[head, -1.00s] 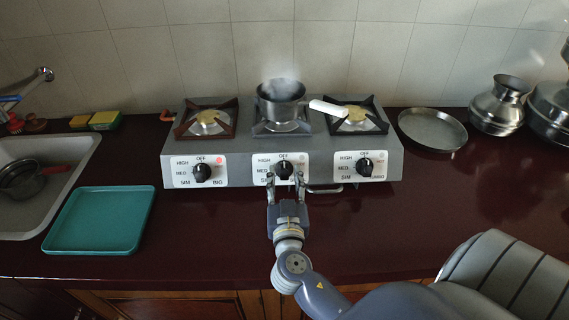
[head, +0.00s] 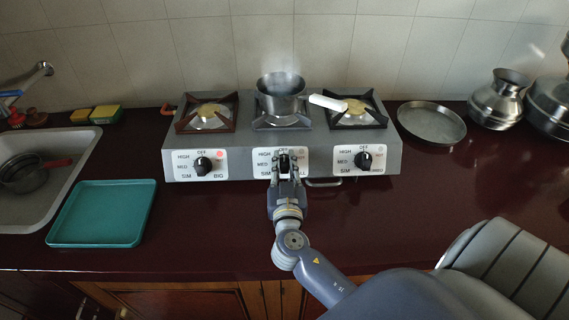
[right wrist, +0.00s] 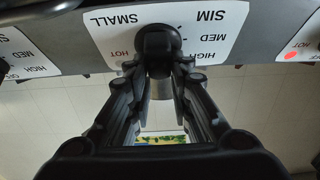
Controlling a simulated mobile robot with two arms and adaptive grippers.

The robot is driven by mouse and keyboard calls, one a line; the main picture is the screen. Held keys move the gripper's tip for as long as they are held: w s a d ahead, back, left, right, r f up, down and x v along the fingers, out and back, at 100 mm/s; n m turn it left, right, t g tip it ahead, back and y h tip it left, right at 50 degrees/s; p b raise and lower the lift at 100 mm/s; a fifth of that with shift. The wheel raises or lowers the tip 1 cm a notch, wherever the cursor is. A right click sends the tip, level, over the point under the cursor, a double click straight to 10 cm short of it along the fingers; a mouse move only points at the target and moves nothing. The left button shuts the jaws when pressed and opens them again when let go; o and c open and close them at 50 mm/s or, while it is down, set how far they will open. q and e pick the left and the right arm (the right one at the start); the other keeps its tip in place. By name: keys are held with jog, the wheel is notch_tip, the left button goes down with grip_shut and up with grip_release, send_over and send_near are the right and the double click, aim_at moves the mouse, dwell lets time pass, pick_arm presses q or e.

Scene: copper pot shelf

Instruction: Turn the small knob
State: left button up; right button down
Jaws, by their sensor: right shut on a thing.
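The small knob (head: 284,160) is the black middle dial on the front of the grey stove (head: 226,165). In the right wrist view its plate reads SMALL, upside down, and the knob (right wrist: 158,44) sits at the top centre. My right gripper (head: 285,168) is at this knob, with its fingers on either side. In the right wrist view the right gripper (right wrist: 160,70) is shut on the knob. The fingers hide part of the dial, so its exact setting is hard to read. My left gripper is not in view.
Other knobs stand left (head: 203,166) and right (head: 363,160). A steaming saucepan (head: 281,92) sits on the middle burner, its white handle pointing right. A teal tray (head: 100,213) lies left by the sink (head: 62,146). A round metal pan (head: 432,122) lies right.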

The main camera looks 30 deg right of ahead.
jog(key=shift+n, duration=0.5)
jog(key=shift+n+t+y, duration=0.3)
jog(key=shift+n+y, duration=0.2)
jog(key=shift+n, duration=0.2)
jog(key=n+y+p, duration=0.1)
jog(key=n, duration=0.2)
jog(key=shift+a+r+y, duration=0.1)
jog(key=shift+y, duration=0.3)
jog(key=n+y+p, duration=0.2)
jog(key=n+p, duration=0.1)
jog(key=n+y+p, duration=0.1)
jog(key=n+p, duration=0.2)
jog(key=n, duration=0.1)
jog(key=shift+w+a+n+y+p, duration=0.15)
jog(key=shift+n+y+p, duration=0.15)
jog(key=shift+y+p, duration=0.1)
jog(key=shift+f+n+y+p, duration=0.25)
jog(key=shift+n+y+p, duration=0.35)
jog(key=shift+n+p, duration=0.5)
jog(key=c, duration=1.4)
grip_release()
jog(key=shift+c, duration=0.2)
jog(key=shift+f, duration=0.1)
jog(key=shift+w, duration=0.1)
